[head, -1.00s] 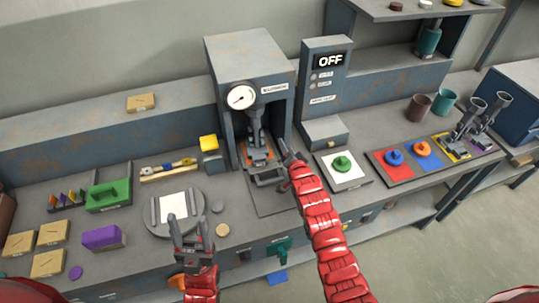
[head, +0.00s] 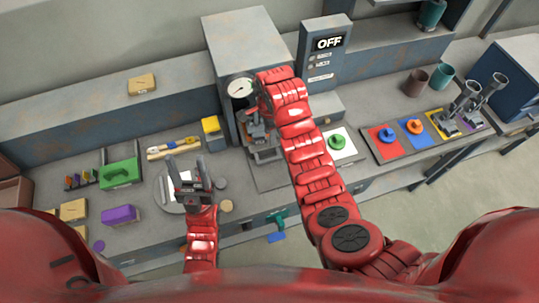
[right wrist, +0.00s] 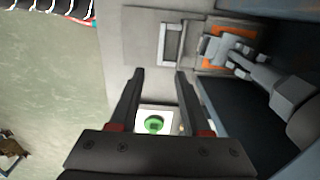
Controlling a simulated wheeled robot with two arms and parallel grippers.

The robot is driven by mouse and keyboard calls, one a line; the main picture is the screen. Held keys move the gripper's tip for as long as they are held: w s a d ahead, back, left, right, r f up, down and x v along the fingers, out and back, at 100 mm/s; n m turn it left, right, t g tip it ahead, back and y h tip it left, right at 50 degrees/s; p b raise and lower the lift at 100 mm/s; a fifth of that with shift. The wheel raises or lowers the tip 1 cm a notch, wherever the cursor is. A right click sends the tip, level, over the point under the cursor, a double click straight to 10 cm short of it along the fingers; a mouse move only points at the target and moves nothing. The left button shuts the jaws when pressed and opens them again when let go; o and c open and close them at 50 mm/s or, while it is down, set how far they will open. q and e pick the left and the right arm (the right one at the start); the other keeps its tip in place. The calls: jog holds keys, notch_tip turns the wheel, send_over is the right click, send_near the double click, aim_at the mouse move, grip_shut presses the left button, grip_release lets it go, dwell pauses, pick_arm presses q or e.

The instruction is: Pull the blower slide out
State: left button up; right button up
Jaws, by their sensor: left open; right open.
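The blower is a grey housing (head: 245,40) with a round gauge (head: 241,88). At its open front sits the slide (head: 263,153), carrying a dark metal piece over an orange patch. In the right wrist view the slide's grey U-shaped handle (right wrist: 163,44) sticks out over the bench, with the orange patch (right wrist: 213,47) behind it. My right gripper (right wrist: 159,74) is open and empty, its fingertips apart from the handle; in the head view my arm hides most of it. My left gripper (head: 187,160) is open and empty above the round plate.
A control box reading OFF (head: 327,45) stands right of the blower. A green knobbed piece on a white square (head: 346,151) lies right of my right arm. The round plate (head: 163,190), a green tray (head: 120,173) and a purple block (head: 120,214) are on the left.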

jog(key=f, duration=0.2)
jog(key=b, duration=0.9)
send_over(270, 159)
notch_tip(270, 159, down, 8)
jog(key=shift+a+f, duration=0.1)
notch_tip(270, 159, down, 3)
jog(key=shift+s+f+p, duration=0.1)
jog(key=shift+f+p, duration=0.1)
jog(key=shift+p, duration=1)
jog(key=shift+f, duration=0.7)
jog(key=shift+f+p, duration=0.3)
jog(key=shift+f, duration=0.2)
grip_shut()
